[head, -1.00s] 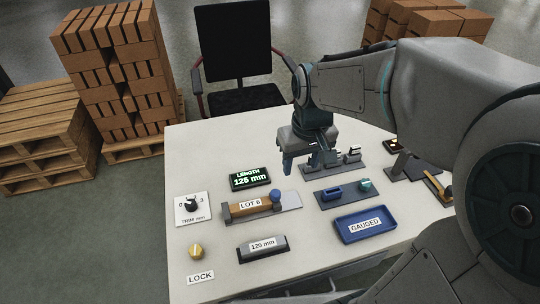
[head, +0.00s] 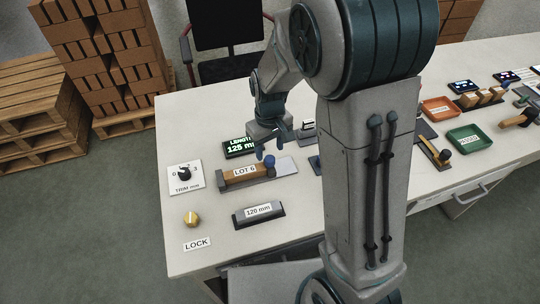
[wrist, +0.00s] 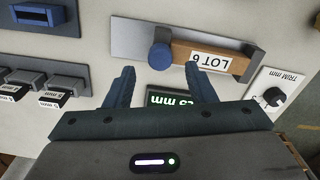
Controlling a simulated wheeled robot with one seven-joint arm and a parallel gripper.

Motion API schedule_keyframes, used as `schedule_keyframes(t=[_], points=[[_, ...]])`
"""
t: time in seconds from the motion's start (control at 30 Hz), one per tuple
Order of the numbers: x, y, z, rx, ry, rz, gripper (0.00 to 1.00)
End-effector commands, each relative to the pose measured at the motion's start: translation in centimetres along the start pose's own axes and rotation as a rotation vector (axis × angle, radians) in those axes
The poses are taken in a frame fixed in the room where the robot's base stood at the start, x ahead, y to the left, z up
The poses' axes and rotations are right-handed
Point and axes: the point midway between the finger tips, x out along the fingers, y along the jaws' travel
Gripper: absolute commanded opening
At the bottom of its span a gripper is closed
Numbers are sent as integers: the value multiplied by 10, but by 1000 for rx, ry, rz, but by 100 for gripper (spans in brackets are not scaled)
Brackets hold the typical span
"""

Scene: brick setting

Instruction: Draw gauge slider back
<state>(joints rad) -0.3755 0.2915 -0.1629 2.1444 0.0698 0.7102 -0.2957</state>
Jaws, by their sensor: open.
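The length gauge has a grey base plate (head: 287,167) with a brick labelled LOT 6 (head: 238,172) lying on it. The slider's blue knob (head: 269,160) is at the brick's right end in the head view; it also shows in the wrist view (wrist: 160,56), beside the brick's left end (wrist: 182,52). My gripper (head: 284,143) is open above the gauge. In the wrist view its fingers (wrist: 160,69) are apart and empty, with the knob just beyond the gap between the tips. The display (head: 239,147) is partly covered by my gripper; its visible text starts 125.
A trim dial (head: 184,174), yellow lock knob (head: 191,219) and grey 120 mm block (head: 259,215) stand near the gauge. An orange tray (head: 439,108) and a green tray (head: 468,138) are farther right. My arm hides the table's middle. A chair (head: 225,30) stands behind.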

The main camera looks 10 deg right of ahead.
Motion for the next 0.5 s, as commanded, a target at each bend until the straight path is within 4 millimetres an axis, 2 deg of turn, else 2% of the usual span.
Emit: schedule_keyframes(t=[0.03,0.2,0.5], points=[[11,0,1,1,-5,-1,50],[31,0,1,1,-3,0,50],[39,0,0,1,0,0,50]])
